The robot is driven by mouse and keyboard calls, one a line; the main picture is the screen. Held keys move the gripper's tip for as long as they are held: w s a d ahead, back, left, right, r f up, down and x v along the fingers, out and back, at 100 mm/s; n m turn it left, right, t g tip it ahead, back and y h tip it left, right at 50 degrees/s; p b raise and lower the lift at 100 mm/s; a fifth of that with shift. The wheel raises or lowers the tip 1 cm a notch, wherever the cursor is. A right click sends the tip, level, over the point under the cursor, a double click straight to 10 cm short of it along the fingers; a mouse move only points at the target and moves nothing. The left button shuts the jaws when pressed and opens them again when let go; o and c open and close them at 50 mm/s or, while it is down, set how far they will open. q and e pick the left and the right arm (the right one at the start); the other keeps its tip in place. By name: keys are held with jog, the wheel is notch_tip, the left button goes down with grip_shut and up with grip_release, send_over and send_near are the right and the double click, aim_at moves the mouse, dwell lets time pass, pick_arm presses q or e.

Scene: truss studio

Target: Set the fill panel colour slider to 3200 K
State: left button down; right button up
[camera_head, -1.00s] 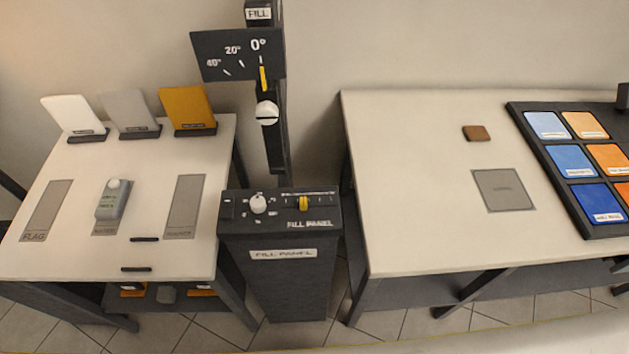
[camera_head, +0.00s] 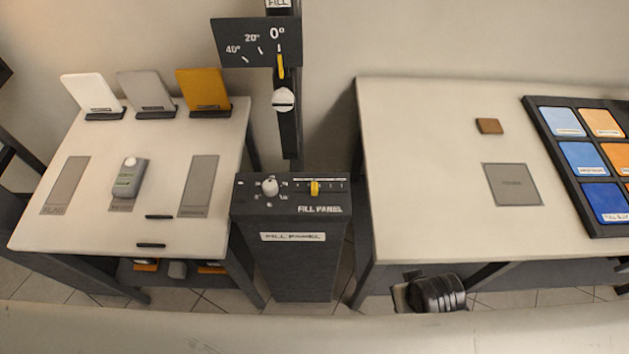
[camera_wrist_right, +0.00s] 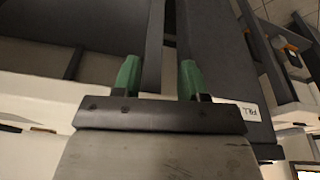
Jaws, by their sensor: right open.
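The fill panel (camera_head: 292,225) is a dark box on a pedestal between two tables. On its top, the yellow colour slider (camera_head: 314,188) sits left of the middle of its scale; the scale's numbers are too small to read. A white round knob (camera_head: 270,186) is left of the slider. In the right wrist view, my right gripper (camera_wrist_right: 160,80) is open, its green fingertips apart with nothing between them. The dark panel body with its label (camera_wrist_right: 250,112) lies beyond and to the right there. The slider is hidden in that view. My left gripper is not in view.
A tilt scale (camera_head: 258,42) on a post stands behind the panel. The left table (camera_head: 90,232) holds upright cards and a grey meter (camera_head: 130,178). The right table (camera_head: 420,180) holds a brown block (camera_head: 489,126) and a colour swatch tray (camera_head: 585,232).

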notch_tip(320, 180, up, 6)
jog(key=a, duration=0.1)
notch_tip(320, 180, up, 10)
jog(key=g+y, duration=0.3)
send_over(314, 186)
jog(key=s+a, duration=0.1)
jog(key=s, duration=0.5)
jog(key=shift+w+a+f+p, duration=0.15)
jog(key=shift+w+a+p, duration=0.05)
jog(key=shift+w+p, duration=0.1)
jog(key=w+h, duration=0.1)
jog(key=w+d+r+m+h, duration=0.1)
jog(key=w, duration=0.1)
jog(key=w+r+m+h, duration=0.1)
jog(key=w, duration=0.1)
jog(key=shift+w+d+r, duration=0.25)
jog(key=shift+d, duration=0.05)
notch_tip(314, 186, down, 7)
jog(key=shift+f+p, duration=0.2)
jog(key=shift+p, duration=0.45)
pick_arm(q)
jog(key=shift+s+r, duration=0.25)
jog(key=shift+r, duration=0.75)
pick_arm(e)
grip_shut()
